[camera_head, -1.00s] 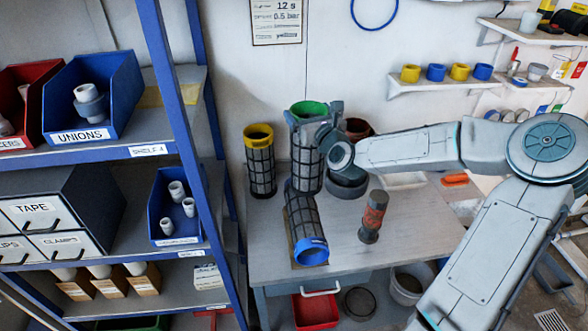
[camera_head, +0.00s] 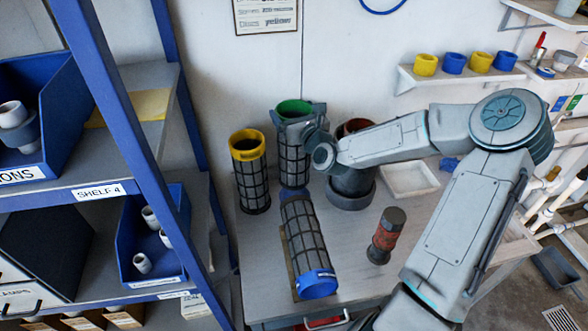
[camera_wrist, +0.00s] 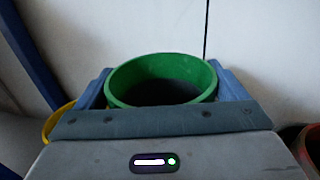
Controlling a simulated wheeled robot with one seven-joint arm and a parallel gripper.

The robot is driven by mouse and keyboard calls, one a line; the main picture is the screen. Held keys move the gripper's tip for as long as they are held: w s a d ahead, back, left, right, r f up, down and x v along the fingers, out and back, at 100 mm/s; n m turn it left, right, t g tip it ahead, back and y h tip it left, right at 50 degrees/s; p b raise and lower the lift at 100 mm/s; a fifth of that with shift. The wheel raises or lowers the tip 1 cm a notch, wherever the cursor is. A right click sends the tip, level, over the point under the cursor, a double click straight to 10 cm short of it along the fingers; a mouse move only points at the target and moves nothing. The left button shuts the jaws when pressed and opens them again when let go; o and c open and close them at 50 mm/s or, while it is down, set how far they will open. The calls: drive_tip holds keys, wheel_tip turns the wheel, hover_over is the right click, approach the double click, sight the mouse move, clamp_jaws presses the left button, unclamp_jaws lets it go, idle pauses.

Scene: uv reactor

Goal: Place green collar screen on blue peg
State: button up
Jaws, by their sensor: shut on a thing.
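My gripper (camera_head: 298,118) is shut on the green collar screen, just below its collar. The screen is a dark mesh cylinder (camera_head: 294,162) with a green collar (camera_head: 294,106), held upright at the back of the bench. In the wrist view the open green collar (camera_wrist: 162,82) sits between my jaws. A blue round piece (camera_head: 292,192), likely the blue peg, shows directly under the screen's lower end. Most of it is hidden by the screen and the lying screen, and I cannot tell whether they touch.
A yellow collar screen (camera_head: 250,172) stands upright at left. A blue collar screen (camera_head: 307,245) lies in front. A dark pot (camera_head: 351,185) with a red-brown rim stands at right, near a red-and-black cylinder (camera_head: 386,236) and white tray (camera_head: 408,181). A blue shelf post (camera_head: 130,150) rises left.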

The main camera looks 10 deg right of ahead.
wheel_tip(320, 180, down, 8)
drive_tip(key=p, duration=0.1)
idle(0.4)
drive_tip(key=o, duration=1.2)
drive_tip(key=shift+f, duration=0.1)
drive_tip(key=shift+c, duration=0.2)
drive_tip(key=shift+s, duration=0.1)
drive_tip(key=b+v, duration=0.2)
drive_tip(key=v, duration=1)
